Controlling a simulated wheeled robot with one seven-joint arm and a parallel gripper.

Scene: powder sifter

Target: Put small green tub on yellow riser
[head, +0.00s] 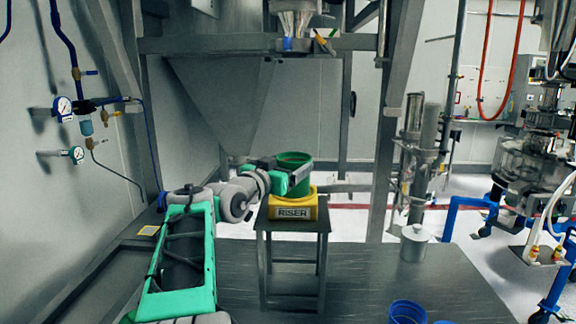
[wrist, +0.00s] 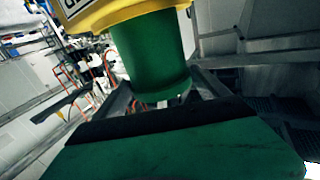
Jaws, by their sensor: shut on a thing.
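The small green tub (head: 292,182) is upright over the yellow riser (head: 318,205), which is labelled RISER and sits on a small grey stand. The tub's base meets the riser's top in the picture; I cannot tell whether its full weight rests there. My gripper (head: 298,170) comes in from the left and is shut on the tub's upper part. The wrist view looks inverted: the tub (wrist: 152,55) is between my fingers (wrist: 165,92), with the riser (wrist: 100,14) against its far end.
The grey stand (head: 291,245) rises from a dark metal table (head: 370,285). A metal canister (head: 414,245) stands to its right. A blue container (head: 407,312) is at the front right edge. Steel frame posts and a hopper (head: 205,95) are behind. The table between stand and canister is clear.

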